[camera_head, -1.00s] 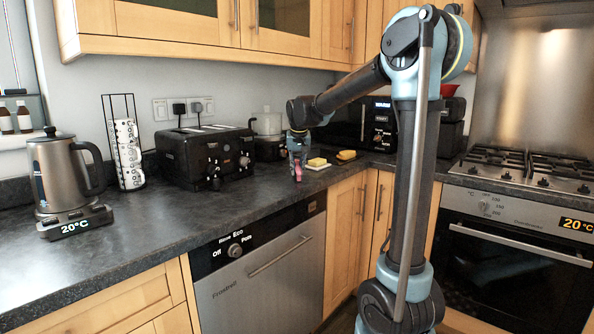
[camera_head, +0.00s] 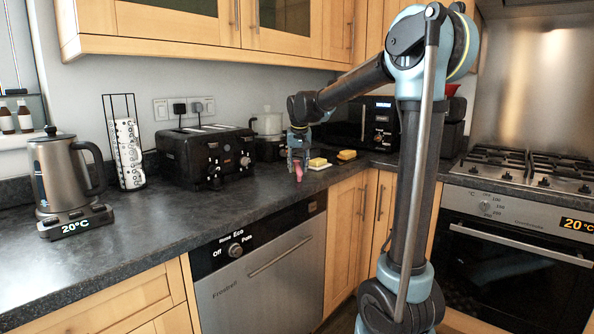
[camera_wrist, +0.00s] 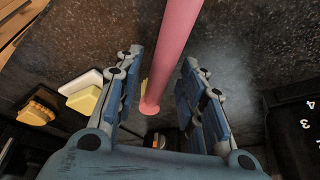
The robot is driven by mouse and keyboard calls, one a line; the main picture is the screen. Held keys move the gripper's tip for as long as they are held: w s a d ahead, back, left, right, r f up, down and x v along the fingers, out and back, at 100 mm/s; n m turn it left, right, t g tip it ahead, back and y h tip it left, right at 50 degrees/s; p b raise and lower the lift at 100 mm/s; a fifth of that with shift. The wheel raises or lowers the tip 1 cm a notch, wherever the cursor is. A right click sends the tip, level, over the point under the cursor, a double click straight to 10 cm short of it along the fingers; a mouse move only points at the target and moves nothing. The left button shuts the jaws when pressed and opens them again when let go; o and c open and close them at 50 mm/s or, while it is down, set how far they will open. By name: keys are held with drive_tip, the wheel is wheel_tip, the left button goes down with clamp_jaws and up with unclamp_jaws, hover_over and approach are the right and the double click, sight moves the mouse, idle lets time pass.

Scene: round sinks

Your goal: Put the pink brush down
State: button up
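The pink brush (camera_head: 299,173) is upright at the counter's front edge, by the inner corner of the kitchen. My gripper (camera_head: 298,160) is above and around it, pointing down. In the wrist view the brush's pink handle (camera_wrist: 172,55) runs between the two blue fingers of my gripper (camera_wrist: 160,62).
Right of my gripper are a butter-like yellow block (camera_head: 318,161) on a white board and another yellow item (camera_head: 346,155). A black toaster (camera_head: 205,155) stands to the left, a kettle (camera_head: 65,180) farther left. The counter's front left is clear.

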drive_tip(key=v, duration=1)
drive_tip(key=s+d+f, duration=0.5)
drive_tip(key=s+d, duration=0.4)
drive_tip(key=d, duration=0.1)
drive_tip(key=s+d+f, duration=0.4)
drive_tip(key=s+f, duration=0.4)
drive_tip(key=s, duration=0.1)
drive_tip(key=s+d+f+g, duration=0.1)
drive_tip(key=s+d+f, duration=0.3)
drive_tip(key=s+f, duration=0.4)
drive_tip(key=s+d+f+m+g, duration=0.1)
drive_tip(key=s+d+f, duration=0.4)
drive_tip(key=s+f, duration=0.3)
drive_tip(key=shift+s+f+h, duration=0.2)
drive_tip(key=shift+s+h, duration=0.1)
drive_tip(key=shift+s, duration=0.65)
drive_tip(key=shift+d, duration=0.1)
drive_tip(key=shift+w+f, duration=0.2)
drive_tip(key=shift+w, duration=0.2)
